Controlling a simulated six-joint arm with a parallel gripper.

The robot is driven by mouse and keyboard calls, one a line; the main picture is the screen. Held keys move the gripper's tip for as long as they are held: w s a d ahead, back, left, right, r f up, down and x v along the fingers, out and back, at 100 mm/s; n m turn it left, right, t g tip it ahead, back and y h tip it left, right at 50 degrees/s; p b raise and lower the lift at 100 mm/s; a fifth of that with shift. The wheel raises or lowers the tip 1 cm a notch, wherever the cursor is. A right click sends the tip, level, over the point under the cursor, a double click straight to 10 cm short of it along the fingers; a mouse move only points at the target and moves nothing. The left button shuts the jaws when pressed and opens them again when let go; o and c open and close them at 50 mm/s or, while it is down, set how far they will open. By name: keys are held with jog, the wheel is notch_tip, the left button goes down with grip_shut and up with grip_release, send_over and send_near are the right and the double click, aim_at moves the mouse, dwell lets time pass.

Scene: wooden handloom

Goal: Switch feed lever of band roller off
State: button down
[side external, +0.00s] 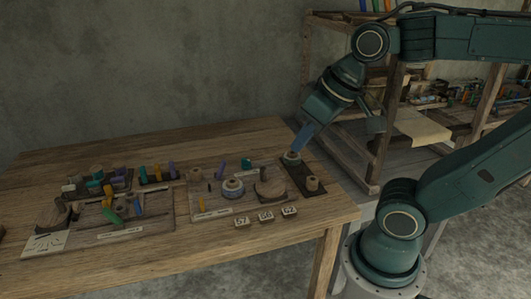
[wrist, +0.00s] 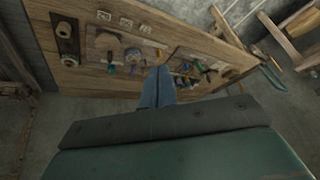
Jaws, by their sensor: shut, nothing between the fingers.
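My gripper (side external: 297,149) is shut and empty, its blue fingers pointing down over the back right of the table. They also show in the wrist view (wrist: 158,72). In the side view the tips are by the rear round piece of a dark plate (side external: 303,173); contact cannot be told. The plate also shows in the wrist view (wrist: 67,45). Left of it, a board carries a pale blue-grey ringed roller (side external: 232,187), a wooden disc (side external: 270,189) and a yellow lever (side external: 201,205). Which part is the band roller, and its feed lever's position, I cannot tell.
A left board holds a green lever (side external: 113,215) and several coloured pegs. Small white numbered tags (side external: 265,216) line the table's front. A white label (side external: 45,242) lies front left. A wooden shelf frame (side external: 378,150) stands close right. The table's back left (side external: 90,150) is clear.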

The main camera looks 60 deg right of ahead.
aim_at(221, 169)
jog(key=w+d+f+m+y, duration=0.1)
jog(key=w+d+m, duration=0.3)
jog(key=w, duration=0.3)
jog(key=w+d+f+m+g, duration=0.1)
jog(key=w+d+m, duration=0.25)
jog(key=w, duration=0.35)
jog(key=w+d+f+m+y, duration=0.1)
jog(key=w+d+m, duration=0.2)
jog(key=w+m, duration=0.3)
jog(key=w+d+f+m+y, duration=0.1)
jog(key=w+d+f+m, duration=0.2)
jog(key=d+f+m, duration=0.3)
jog(key=w+d+f+m+t+y, duration=0.1)
jog(key=d+f+m, duration=0.5)
jog(key=d+f, duration=0.7)
jog(key=shift+w+d+f+y, duration=0.25)
jog(key=shift+w+d+y, duration=0.45)
jog(key=shift+w+d, duration=0.3)
jog(key=shift+w+a+f, duration=0.1)
jog(key=shift+a, duration=0.05)
jog(key=x, duration=0.9)
jog(key=shift+a+f, duration=0.1)
jog(key=shift+w+a+r, duration=0.15)
jog(key=shift+w+a, duration=0.3)
jog(key=shift+w, duration=0.05)
jog(key=shift+w+a+r, duration=0.2)
jog(key=shift+w+a, duration=0.25)
jog(key=shift+w, duration=0.05)
jog(key=shift+w+a+r, duration=0.3)
jog(key=shift+w+a, duration=0.15)
